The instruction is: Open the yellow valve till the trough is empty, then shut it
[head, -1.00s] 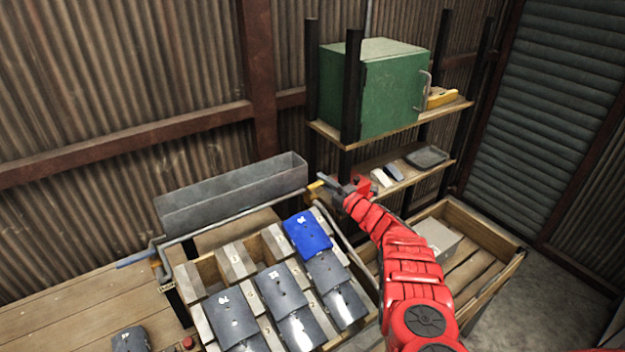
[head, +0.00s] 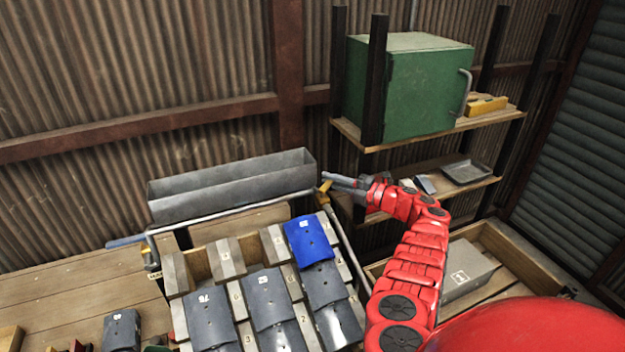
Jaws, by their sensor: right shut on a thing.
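The long grey metal trough (head: 230,190) stands against the back wall. Its inside looks plain grey, and I cannot tell whether it holds liquid. The small yellow valve (head: 324,194) is at the trough's right end, by the end of a thin grey pipe (head: 225,212). My right gripper (head: 329,178) reaches in from the right and is shut on the yellow valve at its upper end. The fingers partly hide the valve, so its exact setting is hard to read. My left gripper is out of view.
Below the trough, a slanted rack (head: 238,328) carries dark plates and one blue plate (head: 308,240). Right of it are a shelf with a green cabinet (head: 410,85) and a wooden crate holding a grey box (head: 468,270). A wooden bench (head: 80,290) lies left.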

